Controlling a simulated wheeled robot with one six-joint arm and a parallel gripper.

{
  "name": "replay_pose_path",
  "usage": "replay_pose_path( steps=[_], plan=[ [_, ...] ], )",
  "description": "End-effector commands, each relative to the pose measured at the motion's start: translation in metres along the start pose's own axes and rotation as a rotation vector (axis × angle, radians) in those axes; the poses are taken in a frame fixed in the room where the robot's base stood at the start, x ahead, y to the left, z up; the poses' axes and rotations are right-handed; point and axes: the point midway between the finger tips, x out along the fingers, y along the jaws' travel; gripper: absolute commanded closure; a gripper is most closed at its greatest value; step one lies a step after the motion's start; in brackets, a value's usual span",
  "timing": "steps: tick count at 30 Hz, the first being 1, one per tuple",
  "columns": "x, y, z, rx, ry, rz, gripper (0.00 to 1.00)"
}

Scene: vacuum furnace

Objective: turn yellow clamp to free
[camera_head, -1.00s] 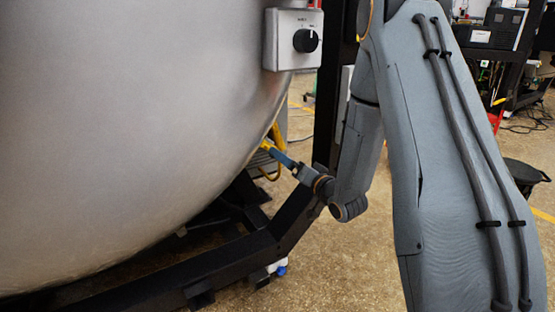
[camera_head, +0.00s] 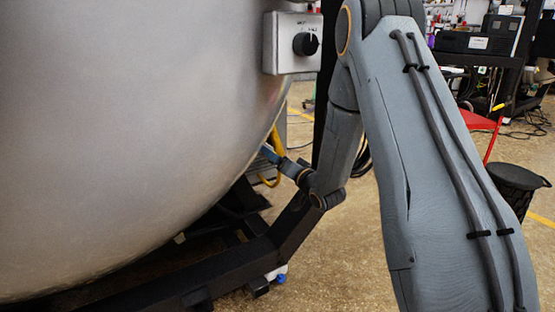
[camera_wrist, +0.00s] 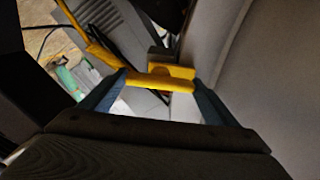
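The yellow clamp (camera_wrist: 160,83) shows in the wrist view as a short yellow bar with a block behind it, close to the grey vessel wall. My gripper (camera_wrist: 160,80) has its two blue fingers wide apart, one at each end of the bar. I cannot tell whether either finger touches it. In the head view, my gripper (camera_head: 268,154) is at the vessel's right edge, its tips partly hidden behind the curve. A yellow part (camera_head: 277,141) shows just above it; most of the clamp is hidden there.
The large silver vessel (camera_head: 130,130) fills the left side, with a knob box (camera_head: 291,43) on its upper right. A black frame (camera_head: 240,245) runs below. A black bin (camera_head: 516,187) stands at right. Yellow tubing (camera_wrist: 90,42) lies at left in the wrist view.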

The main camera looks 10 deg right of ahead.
Motion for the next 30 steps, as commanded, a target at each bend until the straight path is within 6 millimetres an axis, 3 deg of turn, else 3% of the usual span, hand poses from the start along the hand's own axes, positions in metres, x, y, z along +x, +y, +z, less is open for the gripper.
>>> replay_pose_path(
  steps=[1, 4, 5, 17, 30],
  plan=[
    [-0.0001, 0.0000, -0.0001, 0.000, 0.000, 0.000, 0.27],
    [-0.0002, 0.0000, -0.0001, 0.000, 0.000, 0.000, 0.44],
    [-0.0002, 0.0001, -0.0001, 0.000, 0.000, 0.000, 0.44],
    [-0.0004, -0.0004, -0.0006, -0.088, 0.000, 0.001, 0.44],
    [-0.0004, -0.0021, -0.0006, -0.461, 0.001, 0.001, 0.44]
  ],
)
